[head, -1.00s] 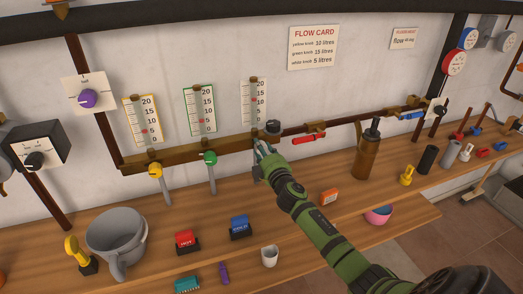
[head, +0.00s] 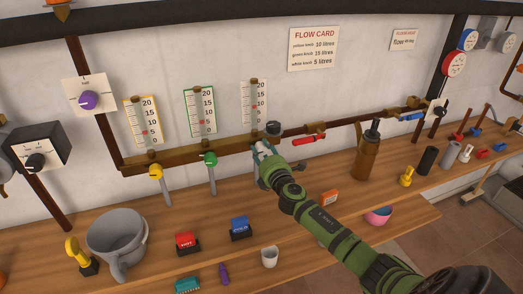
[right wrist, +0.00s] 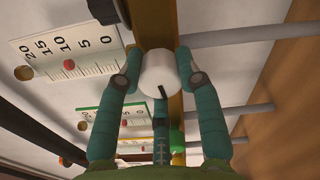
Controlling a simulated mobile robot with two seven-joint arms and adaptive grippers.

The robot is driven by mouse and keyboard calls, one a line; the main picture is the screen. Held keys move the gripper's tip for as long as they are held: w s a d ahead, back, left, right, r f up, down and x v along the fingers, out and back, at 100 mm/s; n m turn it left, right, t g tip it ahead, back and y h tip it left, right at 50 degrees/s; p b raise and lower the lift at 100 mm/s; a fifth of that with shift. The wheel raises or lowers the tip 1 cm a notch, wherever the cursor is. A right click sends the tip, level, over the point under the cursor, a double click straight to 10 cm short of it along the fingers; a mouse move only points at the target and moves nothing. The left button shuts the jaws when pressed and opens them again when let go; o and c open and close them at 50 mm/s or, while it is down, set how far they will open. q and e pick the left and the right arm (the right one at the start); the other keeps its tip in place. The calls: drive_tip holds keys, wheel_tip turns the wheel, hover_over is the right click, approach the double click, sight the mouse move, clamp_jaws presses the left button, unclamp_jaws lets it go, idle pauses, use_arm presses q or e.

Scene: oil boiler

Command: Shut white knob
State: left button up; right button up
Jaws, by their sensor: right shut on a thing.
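The white knob (right wrist: 158,76) is in the upper middle of the right wrist view, between the two teal fingers of my right gripper (right wrist: 160,67). The fingers are closed on its two sides, and a dark line marks its face. My left gripper is not in view.
A yellow knob (head: 155,171) and a green knob (head: 210,158) sit left on the same rail. A red-handled valve (head: 309,139) is on the pipe to the right. A flow card (head: 313,48) hangs above. A grey pot (head: 117,233) stands on the bench.

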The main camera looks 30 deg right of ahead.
drive_tip(key=n, duration=0.4)
drive_tip(key=shift+d+r+p, duration=0.15)
drive_tip(key=shift+d+p, duration=0.15)
drive_tip(key=shift+p, duration=0.1)
drive_tip(key=shift+r+n+p, duration=0.2)
drive_tip(key=shift+n+p, duration=0.1)
drive_tip(key=shift+n, duration=1.2)
drive_tip(key=shift+w+r, duration=0.1)
drive_tip(key=shift+r, duration=0.05)
drive_tip(key=o, duration=1.2)
drive_tip(key=shift+c, duration=0.2)
drive_tip(key=shift+s+a+f, duration=0.15)
drive_tip(key=shift+s+f, duration=0.05)
drive_tip(key=shift+f, duration=0.05)
drive_tip(key=shift+s+a+n, duration=0.1)
drive_tip(key=shift+s+n, duration=0.2)
drive_tip(key=shift+s, duration=0.05)
drive_tip(key=v, duration=1.1)
drive_tip(key=shift+r, duration=0.1)
